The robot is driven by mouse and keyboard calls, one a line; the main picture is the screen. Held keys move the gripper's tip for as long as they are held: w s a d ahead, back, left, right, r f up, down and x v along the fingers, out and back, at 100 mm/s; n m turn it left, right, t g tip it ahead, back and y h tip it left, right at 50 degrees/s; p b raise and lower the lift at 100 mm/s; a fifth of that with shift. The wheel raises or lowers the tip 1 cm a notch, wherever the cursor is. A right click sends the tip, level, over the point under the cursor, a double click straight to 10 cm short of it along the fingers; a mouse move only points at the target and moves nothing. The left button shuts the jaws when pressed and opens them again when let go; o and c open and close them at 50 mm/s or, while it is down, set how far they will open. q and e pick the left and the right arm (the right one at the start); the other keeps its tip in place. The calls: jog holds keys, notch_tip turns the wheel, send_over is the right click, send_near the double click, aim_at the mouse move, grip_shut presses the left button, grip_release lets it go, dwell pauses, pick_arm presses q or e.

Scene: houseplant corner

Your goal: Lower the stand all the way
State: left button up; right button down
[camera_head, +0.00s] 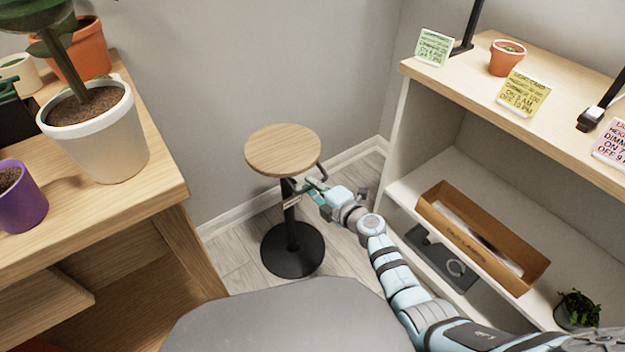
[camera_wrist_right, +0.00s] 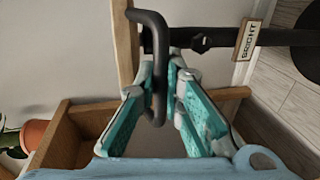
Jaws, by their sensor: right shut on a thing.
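The stand has a round wooden top (camera_head: 283,150), a black post and a round black base (camera_head: 292,250) on the floor between the two pieces of furniture. A bent black handle (camera_wrist_right: 154,60) comes out from under the top. My right gripper (camera_head: 318,187) reaches in from the right just below the top and is shut on the handle. In the right wrist view the handle runs down between the teal finger pads of the right gripper (camera_wrist_right: 160,95). My left gripper is not in view.
A wooden table with a white pot (camera_head: 105,140) and a purple pot (camera_head: 18,200) stands at the left. A shelf at the right holds cards, a small terracotta pot (camera_head: 505,60) and a long cardboard box (camera_head: 480,240). Floor shows around the base.

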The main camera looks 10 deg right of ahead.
jog(key=shift+a, duration=0.1)
jog(key=c, duration=1.7)
grip_release()
jog(key=shift+r, duration=0.1)
jog(key=v, duration=1.2)
